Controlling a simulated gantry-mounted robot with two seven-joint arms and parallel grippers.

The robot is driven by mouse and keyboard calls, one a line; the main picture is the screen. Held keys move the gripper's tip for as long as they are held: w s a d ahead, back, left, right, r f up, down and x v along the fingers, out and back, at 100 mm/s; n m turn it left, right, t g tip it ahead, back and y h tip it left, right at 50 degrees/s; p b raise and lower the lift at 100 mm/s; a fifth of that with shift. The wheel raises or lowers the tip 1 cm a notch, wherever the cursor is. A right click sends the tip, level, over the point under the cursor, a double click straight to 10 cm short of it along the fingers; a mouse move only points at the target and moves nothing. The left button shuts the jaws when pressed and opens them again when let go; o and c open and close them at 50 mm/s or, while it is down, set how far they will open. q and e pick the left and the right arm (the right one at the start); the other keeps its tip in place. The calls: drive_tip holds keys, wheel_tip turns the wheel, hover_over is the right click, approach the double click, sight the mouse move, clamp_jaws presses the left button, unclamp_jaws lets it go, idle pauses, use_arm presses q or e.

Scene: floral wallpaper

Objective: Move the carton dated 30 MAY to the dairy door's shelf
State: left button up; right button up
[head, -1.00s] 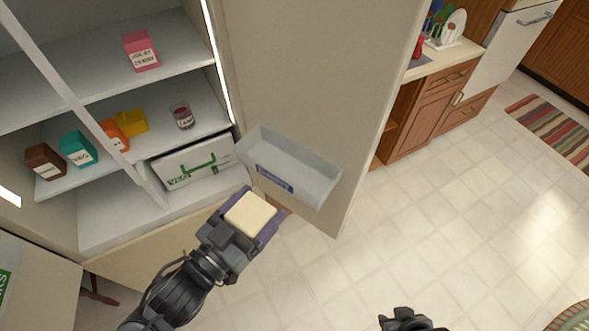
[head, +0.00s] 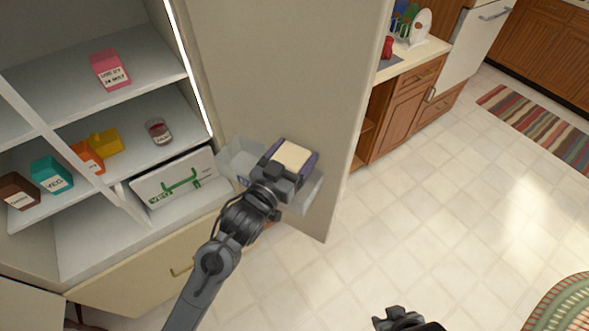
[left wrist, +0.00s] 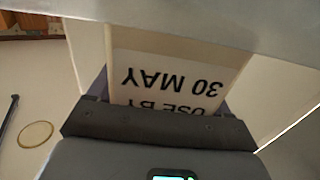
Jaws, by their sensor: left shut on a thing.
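My left gripper (head: 290,163) is shut on a cream carton (head: 292,155). In the left wrist view the carton's label (left wrist: 175,80) reads USE BY 30 MAY, upside down. In the head view the carton is over the pale translucent bin (head: 236,162) on the open fridge door, and the gripper and wrist hide the bin's middle and most of its front label. I cannot tell whether the carton touches the bin. My right gripper (head: 402,318) shows only partly at the bottom edge; its jaws are unclear.
A pink carton (head: 110,72) with a date label stands on the fridge's upper shelf. Brown, teal, orange and yellow items and a small jar (head: 158,131) stand below, above a VEG drawer (head: 175,180). The door panel (head: 290,80) rises behind the bin. Open floor lies right.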

use_arm(q)
drive_tip(key=shift+s+a+f, duration=0.1)
drive_tip(key=shift+s+f, duration=0.1)
drive_tip(key=shift+f, duration=0.35)
wheel_tip(320, 180, down, 4)
drive_tip(key=shift+f+b, duration=0.1)
drive_tip(key=shift+b, duration=0.2)
drive_tip(key=shift+w+f, duration=0.25)
drive_tip(key=shift+f, duration=0.15)
drive_tip(key=o, duration=0.9)
